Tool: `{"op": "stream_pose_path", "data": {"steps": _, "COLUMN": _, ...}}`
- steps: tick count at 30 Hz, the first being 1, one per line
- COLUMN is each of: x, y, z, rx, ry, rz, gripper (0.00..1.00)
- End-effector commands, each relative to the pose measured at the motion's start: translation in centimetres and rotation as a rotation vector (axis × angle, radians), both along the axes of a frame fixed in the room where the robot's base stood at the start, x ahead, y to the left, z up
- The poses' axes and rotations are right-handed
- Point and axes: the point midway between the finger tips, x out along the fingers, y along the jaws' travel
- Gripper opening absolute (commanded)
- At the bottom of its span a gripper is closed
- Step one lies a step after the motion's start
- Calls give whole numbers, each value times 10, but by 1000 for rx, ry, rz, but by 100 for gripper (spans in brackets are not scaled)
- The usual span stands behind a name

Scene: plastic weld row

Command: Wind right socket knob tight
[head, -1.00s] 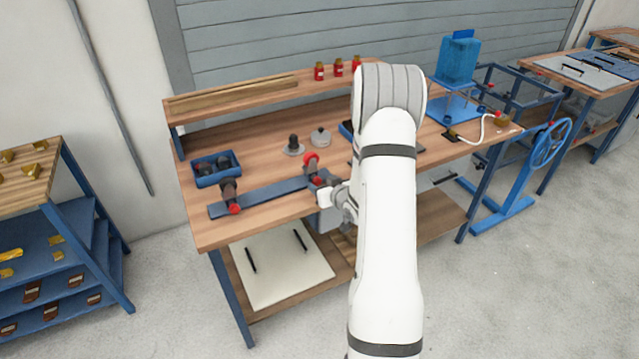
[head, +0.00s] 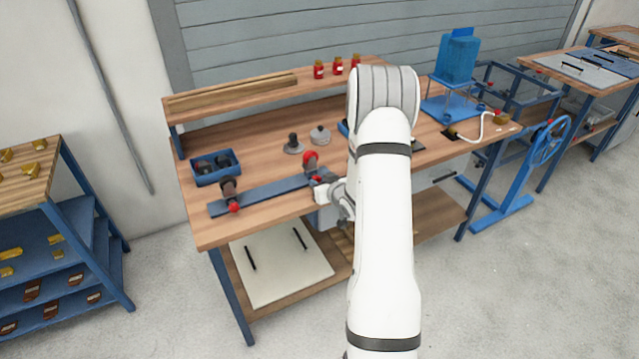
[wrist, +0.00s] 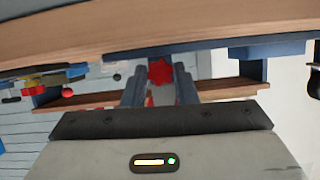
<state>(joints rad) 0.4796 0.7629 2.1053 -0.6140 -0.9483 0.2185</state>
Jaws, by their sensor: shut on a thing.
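The blue fixture bar (head: 265,196) lies along the bench's front edge and carries two sockets. The right socket (head: 311,170) has a red part (head: 310,158) at its top. In the wrist view, the red right socket knob (wrist: 160,72) sits between the fingers of my gripper (wrist: 160,84), which is shut on it. In the head view, my gripper (head: 319,185) is at the front of the right socket and hides its knob. The left socket (head: 228,187) is dark and upright, with a red knob (head: 234,208) at its front.
A blue bin (head: 217,172) with dark parts stands behind the left socket. Two grey round fittings (head: 293,147) stand behind the right one. Red jars (head: 338,66) line the rear shelf (head: 225,105). A blue stand with a tank (head: 457,62) is at the right.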

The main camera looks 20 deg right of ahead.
Motion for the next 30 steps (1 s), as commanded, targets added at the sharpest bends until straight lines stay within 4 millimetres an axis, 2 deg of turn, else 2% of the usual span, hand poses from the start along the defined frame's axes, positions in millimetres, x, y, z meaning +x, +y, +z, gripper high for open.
{"op": "stream_pose_path", "data": {"steps": 11, "x": 0, "y": -1, "z": 0, "rx": 81, "ry": 4, "rz": 1, "gripper": 3}}
{"op": "stream_pose_path", "data": {"steps": 30, "x": 0, "y": -4, "z": -2, "rx": 550, "ry": 20, "rz": 1, "gripper": 3}}
